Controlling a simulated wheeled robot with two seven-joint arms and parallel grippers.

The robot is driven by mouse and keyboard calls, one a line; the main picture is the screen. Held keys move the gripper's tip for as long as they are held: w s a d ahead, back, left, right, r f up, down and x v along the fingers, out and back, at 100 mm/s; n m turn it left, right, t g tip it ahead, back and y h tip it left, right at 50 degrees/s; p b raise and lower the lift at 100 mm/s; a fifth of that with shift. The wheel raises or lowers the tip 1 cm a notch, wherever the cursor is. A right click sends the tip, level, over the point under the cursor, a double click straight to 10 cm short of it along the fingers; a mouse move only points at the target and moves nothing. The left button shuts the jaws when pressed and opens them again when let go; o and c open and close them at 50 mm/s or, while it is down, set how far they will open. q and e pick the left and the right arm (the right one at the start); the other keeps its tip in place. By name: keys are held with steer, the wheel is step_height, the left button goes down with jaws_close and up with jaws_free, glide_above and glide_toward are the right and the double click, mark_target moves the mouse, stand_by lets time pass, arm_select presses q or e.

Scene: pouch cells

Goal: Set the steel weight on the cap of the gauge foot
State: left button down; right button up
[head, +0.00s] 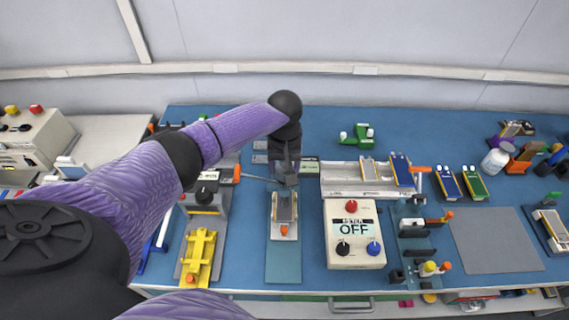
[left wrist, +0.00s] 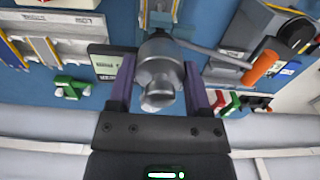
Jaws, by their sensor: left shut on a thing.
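My left gripper (head: 287,168) is above the blue bench at the upper end of a small grey fixture (head: 284,232) with an orange knob. In the left wrist view my left gripper (left wrist: 158,95) has its two purple fingers on either side of the steel weight (left wrist: 158,68), a shiny stepped cylinder, and is shut on it. A lever with an orange handle (head: 237,173) reaches to this spot; its handle (left wrist: 262,66) also shows in the left wrist view. The gauge foot's cap is hidden behind the weight and gripper, so I cannot tell if they touch. My right gripper is out of view.
A white box (head: 340,255) reading OFF stands right of the fixture. A yellow fixture (head: 199,255) stands to the left. A pale tray (head: 340,178) with cells lies behind right. A grey mat (head: 495,240) is bare at the right.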

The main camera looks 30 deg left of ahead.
arm_select(q)
steer(key=shift+f, duration=0.55)
jaws_free()
step_height(320, 180, up, 9)
steer(key=shift+r+p, duration=0.1)
steer(key=shift+p, duration=1.1)
steer(key=shift+r, duration=0.35)
